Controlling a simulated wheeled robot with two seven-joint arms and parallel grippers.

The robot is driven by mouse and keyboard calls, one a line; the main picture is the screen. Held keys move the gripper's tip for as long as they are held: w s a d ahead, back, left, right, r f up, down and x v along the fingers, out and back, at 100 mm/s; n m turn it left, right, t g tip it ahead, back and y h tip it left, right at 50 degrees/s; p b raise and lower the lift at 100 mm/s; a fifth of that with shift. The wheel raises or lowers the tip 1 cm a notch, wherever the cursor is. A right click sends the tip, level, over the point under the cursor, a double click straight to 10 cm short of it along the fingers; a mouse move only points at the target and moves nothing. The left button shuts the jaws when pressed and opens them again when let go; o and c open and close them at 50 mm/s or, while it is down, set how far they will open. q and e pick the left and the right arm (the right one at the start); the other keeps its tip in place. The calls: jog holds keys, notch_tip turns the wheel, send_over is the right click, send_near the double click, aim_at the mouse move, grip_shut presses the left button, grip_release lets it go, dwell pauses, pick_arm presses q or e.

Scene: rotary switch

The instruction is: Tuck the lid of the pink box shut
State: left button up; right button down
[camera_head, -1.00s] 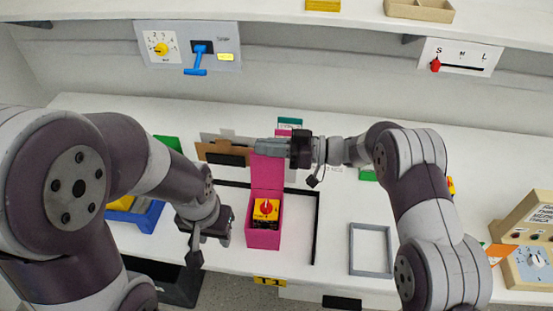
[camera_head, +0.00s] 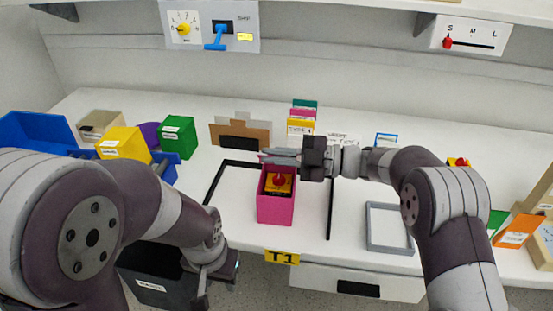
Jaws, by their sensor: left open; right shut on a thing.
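The pink box (camera_head: 275,209) stands inside a black outline on the table. Its top is open at the front, and a yellow block with a red rotary knob (camera_head: 278,181) shows inside. My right gripper (camera_head: 280,157) is over the box's back edge, shut on the pink lid (camera_head: 264,159). Only a thin strip of the lid shows beside the fingers; the rest is hidden or seen edge-on, so I cannot tell its exact angle. My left gripper (camera_head: 210,285) is open and empty, low at the table's front edge, left of the box and apart from it.
A grey frame (camera_head: 369,228) lies right of the box. A brown holder (camera_head: 253,133) and upright cards (camera_head: 301,121) stand behind it. Yellow (camera_head: 121,144) and green (camera_head: 178,138) boxes are at the left. A black bin (camera_head: 150,268) is below the front edge.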

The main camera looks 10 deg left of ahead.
jog(key=s+f+n+b, duration=0.4)
jog(key=f+n+b, duration=0.2)
jog(key=f+b, duration=0.3)
jog(key=shift+f+b, duration=0.4)
jog(key=shift+b, duration=1.35)
jog(key=shift+s+d+f, duration=0.1)
jog(key=shift+f, duration=0.05)
jog(key=c, duration=1.3)
grip_release()
jog(key=d, duration=0.4)
jog(key=d+p, duration=0.1)
jog(key=d, duration=0.3)
jog(key=w+d, duration=0.1)
jog(key=d, duration=0.3)
jog(key=shift+d, duration=0.35)
